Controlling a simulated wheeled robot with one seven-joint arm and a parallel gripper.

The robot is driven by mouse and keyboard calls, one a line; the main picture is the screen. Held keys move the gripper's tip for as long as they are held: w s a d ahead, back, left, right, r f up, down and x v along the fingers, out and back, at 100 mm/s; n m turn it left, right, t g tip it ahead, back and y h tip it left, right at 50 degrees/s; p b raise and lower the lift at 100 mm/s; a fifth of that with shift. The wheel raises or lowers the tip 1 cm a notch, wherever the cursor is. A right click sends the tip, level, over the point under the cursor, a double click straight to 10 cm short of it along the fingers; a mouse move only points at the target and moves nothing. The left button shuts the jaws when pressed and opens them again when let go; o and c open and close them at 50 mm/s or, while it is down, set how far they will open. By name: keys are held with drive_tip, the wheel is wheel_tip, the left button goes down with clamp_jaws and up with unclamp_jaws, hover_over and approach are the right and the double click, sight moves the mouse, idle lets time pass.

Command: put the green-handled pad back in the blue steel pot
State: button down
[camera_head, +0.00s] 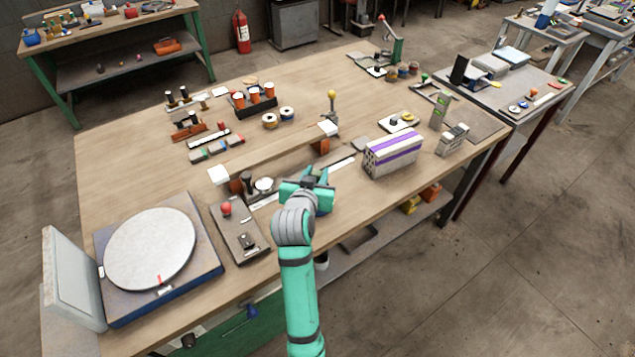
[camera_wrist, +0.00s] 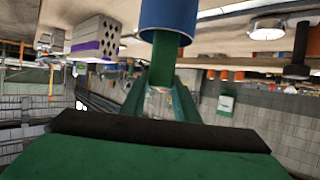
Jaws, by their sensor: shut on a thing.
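In the wrist view, which looks upside down, my gripper (camera_wrist: 160,98) is shut on a dark green handle (camera_wrist: 166,58), which I take for that of the green-handled pad. The handle's far end meets the mouth of a blue cylinder (camera_wrist: 168,14), apparently the blue steel pot. It seems to run into the mouth, but I cannot tell how deep. The pad itself does not show clearly. In the head view my gripper (camera_head: 318,180) is low over the front middle of the workbench, and it hides the handle and most or all of the pot.
The hollow brick (camera_head: 393,154) with purple bands stands right of my gripper; it also shows in the wrist view (camera_wrist: 97,38). A long wooden bar (camera_head: 270,152) lies behind. A panel with a red knob (camera_head: 240,232) and a round-plate scale (camera_head: 150,248) are to the left.

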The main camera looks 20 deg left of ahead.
drive_tip(key=shift+w+d+f, duration=0.1)
drive_tip(key=shift+f, duration=1.75)
drive_tip(key=shift+f, duration=0.1)
drive_tip(key=c, duration=1.4)
unclamp_jaws()
